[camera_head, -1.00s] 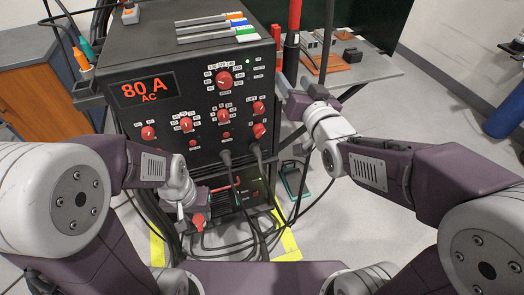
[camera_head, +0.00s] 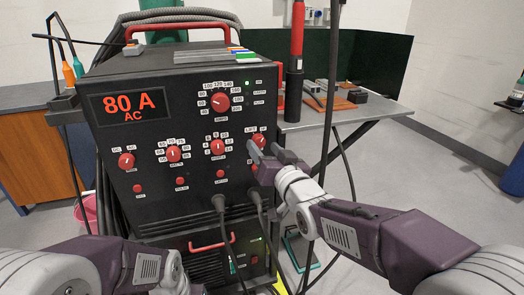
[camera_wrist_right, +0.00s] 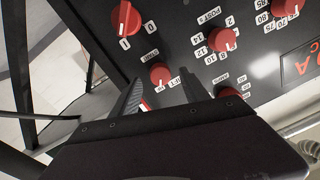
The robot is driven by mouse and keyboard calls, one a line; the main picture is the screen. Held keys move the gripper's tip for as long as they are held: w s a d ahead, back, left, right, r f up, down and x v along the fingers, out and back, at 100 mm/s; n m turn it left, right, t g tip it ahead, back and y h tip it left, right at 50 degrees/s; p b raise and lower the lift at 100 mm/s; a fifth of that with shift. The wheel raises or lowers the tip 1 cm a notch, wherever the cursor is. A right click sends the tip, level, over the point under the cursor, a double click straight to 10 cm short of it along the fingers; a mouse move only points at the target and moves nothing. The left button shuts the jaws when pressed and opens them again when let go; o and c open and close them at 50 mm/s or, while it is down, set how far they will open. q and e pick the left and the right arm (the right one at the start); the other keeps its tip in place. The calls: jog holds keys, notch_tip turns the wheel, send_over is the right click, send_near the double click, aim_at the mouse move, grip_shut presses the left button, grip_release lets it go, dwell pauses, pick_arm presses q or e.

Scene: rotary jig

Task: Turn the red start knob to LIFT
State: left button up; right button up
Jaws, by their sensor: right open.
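The red start knob (camera_head: 258,141) is at the right of the black machine's front panel, below the LIFT and HF labels. My right gripper (camera_head: 264,152) is in front of it and partly covers it. In the right wrist view, the knob (camera_wrist_right: 161,75) shows between and just beyond the tips of the open fingers (camera_wrist_right: 164,80), with the LIFT label beside it. I cannot tell whether a finger touches it, or where its pointer stands. My left arm shows at the bottom left; its gripper is out of the picture.
The panel carries other red knobs close by, including the 0/1 switch (camera_wrist_right: 126,18) and a numbered knob (camera_head: 218,147). Cables (camera_head: 222,203) plug in below. A side table (camera_head: 345,121) stands at the right, with a red and black cylinder (camera_head: 295,70) near it.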

aim_at(259, 141)
jog(key=shift+x, duration=1.1)
grip_shut()
jog(key=shift+n, duration=0.3)
jog(key=n, duration=0.5)
jog(key=shift+n, duration=3)
